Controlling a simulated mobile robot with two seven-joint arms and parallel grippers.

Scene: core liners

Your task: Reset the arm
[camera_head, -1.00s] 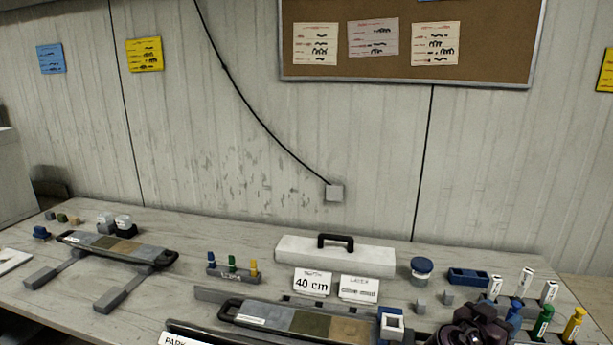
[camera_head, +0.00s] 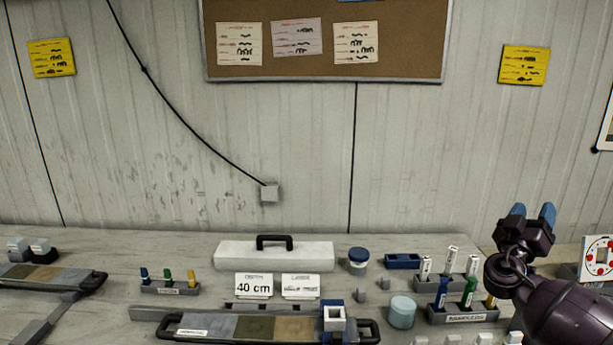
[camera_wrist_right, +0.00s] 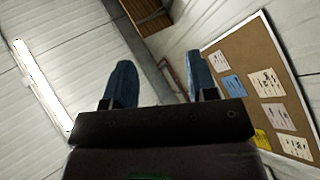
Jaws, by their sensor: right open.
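My right gripper (camera_head: 532,212) is raised above the right end of the bench in the head view, its blue fingertips pointing up. In the right wrist view my right gripper (camera_wrist_right: 158,82) has its two blue fingers wide apart with nothing between them. That view faces up toward the wall and ceiling. The gripper is apart from the marker rack (camera_head: 478,316), which stands below and to its left with several coloured markers. My left gripper is not in view.
On the bench (camera_head: 85,320) stand a core tray (camera_head: 232,327) with a blue square piece (camera_head: 333,317) on it, a white case (camera_head: 274,255), a blue-lidded jar (camera_head: 357,260), a pale cylinder (camera_head: 402,312) and a "40 cm" card (camera_head: 253,287). A corkboard (camera_head: 420,40) hangs behind.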

